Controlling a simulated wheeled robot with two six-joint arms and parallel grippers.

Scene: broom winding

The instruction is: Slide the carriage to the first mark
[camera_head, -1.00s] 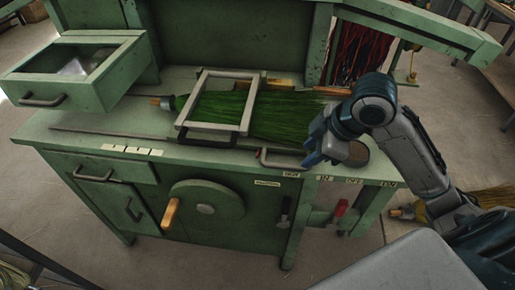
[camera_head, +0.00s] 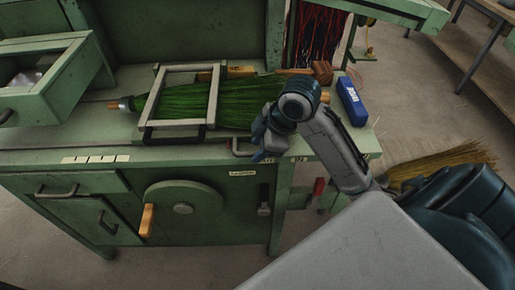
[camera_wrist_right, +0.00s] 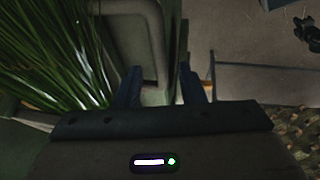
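The carriage (camera_head: 152,100), a pale rectangular frame with a dark front handle (camera_head: 174,135), sits across a green-bristled broom (camera_head: 237,96) on the bench top. White mark labels (camera_head: 95,159) lie on the bench's front edge, left of the carriage. My right gripper (camera_head: 260,152) is right of the carriage, near a loop handle (camera_head: 240,149) at the bench front. In the right wrist view, my right gripper (camera_wrist_right: 161,85) has its fingers apart, with a grey bar or edge between them; I cannot tell if they touch it. Bristles are on the left there. My left gripper is not in view.
A green open drawer (camera_head: 60,85) juts out at the left. A blue box (camera_head: 351,101) stands at the bench's right end. A wheel (camera_head: 195,207) with a wooden crank handle (camera_head: 147,220) is on the bench front. A straw broom (camera_head: 440,160) lies on the floor at right.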

